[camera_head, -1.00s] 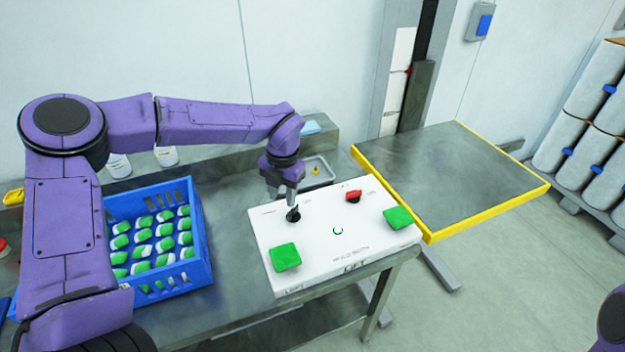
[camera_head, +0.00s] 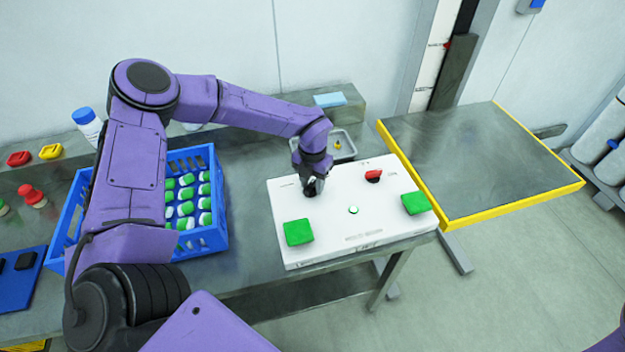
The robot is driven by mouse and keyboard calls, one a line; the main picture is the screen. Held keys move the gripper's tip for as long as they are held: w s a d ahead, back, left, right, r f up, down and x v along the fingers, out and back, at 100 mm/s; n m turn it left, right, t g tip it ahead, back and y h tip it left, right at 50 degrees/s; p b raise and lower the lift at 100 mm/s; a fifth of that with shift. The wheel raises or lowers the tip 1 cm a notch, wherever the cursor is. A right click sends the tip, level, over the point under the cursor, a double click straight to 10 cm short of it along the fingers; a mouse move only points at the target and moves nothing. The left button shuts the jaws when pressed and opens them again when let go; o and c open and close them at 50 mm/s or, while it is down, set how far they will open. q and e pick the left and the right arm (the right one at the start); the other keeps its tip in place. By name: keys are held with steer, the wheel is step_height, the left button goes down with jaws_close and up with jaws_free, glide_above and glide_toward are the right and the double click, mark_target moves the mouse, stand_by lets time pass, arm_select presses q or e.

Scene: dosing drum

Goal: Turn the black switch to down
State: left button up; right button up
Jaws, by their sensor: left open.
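The white control panel (camera_head: 330,232) lies on the metal table. The black switch sits at the panel's upper left and is mostly hidden by my left gripper (camera_head: 312,190), so its setting cannot be read. My left gripper points down right over the switch, with its jaws open; whether they touch it I cannot tell. A red switch (camera_head: 373,175) is at the panel's upper right. Green square buttons sit at the lower left (camera_head: 298,233) and right (camera_head: 415,203). My right gripper is out of view.
A blue crate (camera_head: 205,240) of green-and-white items stands left of the panel, behind my left arm. A small metal tray (camera_head: 343,146) lies behind the panel. A yellow-edged platform (camera_head: 470,160) is on the right.

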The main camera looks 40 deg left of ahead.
arm_select(q)
steer(key=shift+s+r, duration=0.4)
steer(key=shift+s, duration=0.2)
jaws_close()
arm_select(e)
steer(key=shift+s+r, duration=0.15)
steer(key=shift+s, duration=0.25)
arm_select(q)
steer(key=shift+f, duration=0.1)
steer(key=shift+w+f+n+b, duration=0.1)
steer(key=shift+f+n+b, duration=0.05)
steer(key=shift+n+b, duration=0.6)
steer(key=n+b, duration=0.4)
steer(key=n, duration=0.1)
steer(key=shift+f+b, duration=0.1)
steer(key=shift+b, duration=0.3)
steer(key=n+b, duration=0.8)
steer(key=n, duration=0.1)
steer(key=shift+b, duration=0.4)
steer(key=shift+r+n+b, duration=0.2)
steer(key=shift+n+b, duration=1)
steer(key=shift+n, duration=0.05)
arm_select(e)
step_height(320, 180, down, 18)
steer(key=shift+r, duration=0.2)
